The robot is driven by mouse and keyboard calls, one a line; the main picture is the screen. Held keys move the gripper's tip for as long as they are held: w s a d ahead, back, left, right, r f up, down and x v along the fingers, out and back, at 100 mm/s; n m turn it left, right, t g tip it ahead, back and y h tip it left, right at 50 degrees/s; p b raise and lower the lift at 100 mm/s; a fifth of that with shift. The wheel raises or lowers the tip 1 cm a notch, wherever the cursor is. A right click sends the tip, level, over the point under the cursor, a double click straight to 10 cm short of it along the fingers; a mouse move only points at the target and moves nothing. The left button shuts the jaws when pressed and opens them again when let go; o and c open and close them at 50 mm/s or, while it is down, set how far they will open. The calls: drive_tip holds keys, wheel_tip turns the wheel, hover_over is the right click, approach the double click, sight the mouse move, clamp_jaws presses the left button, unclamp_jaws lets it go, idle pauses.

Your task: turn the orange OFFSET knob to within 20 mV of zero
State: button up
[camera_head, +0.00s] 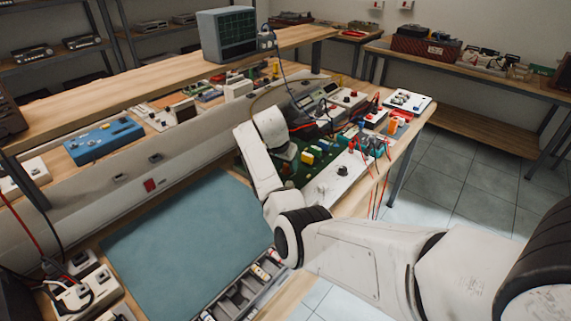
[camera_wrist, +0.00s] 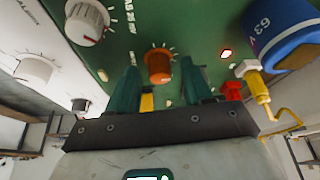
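The orange knob (camera_wrist: 159,65) stands out from a green board (camera_wrist: 145,28) in the wrist view. White tick marks ring it, with partly readable white lettering beside it. My gripper (camera_wrist: 163,74) is open, its two dark green fingers on either side of the knob's lower part in the picture. A gap shows between the knob and each finger; I cannot tell whether the tips reach its depth. In the head view the green board (camera_head: 293,172) lies on the bench, and my arm hides the knob and fingers. No offset reading is legible.
Red leads (camera_head: 379,185) hang at the bench edge. A blue-green mat (camera_head: 185,240) is clear.

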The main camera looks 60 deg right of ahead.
clamp_jaws()
drive_tip(key=shift+r+n+p, duration=0.1)
drive_tip(key=shift+n+p, duration=0.2)
drive_tip(key=shift+p, duration=0.1)
drive_tip(key=shift+s+r+n+t+p, duration=0.1)
drive_tip(key=shift+n+t+p, duration=0.4)
drive_tip(key=shift+n+p, duration=0.4)
drive_tip(key=shift+n+t+y+p, duration=0.15)
drive_tip(key=shift+n+t+p, duration=0.45)
drive_tip(key=shift+n, duration=0.55)
drive_tip(key=shift+n+t+y+p, duration=0.15)
drive_tip(key=shift+n+t+p, duration=0.15)
drive_tip(key=shift+n+p, duration=0.65)
drive_tip(key=shift+n, duration=0.3)
unclamp_jaws()
drive_tip(key=shift+s+f, duration=0.1)
drive_tip(key=shift+f, duration=0.1)
drive_tip(key=shift+r, duration=0.1)
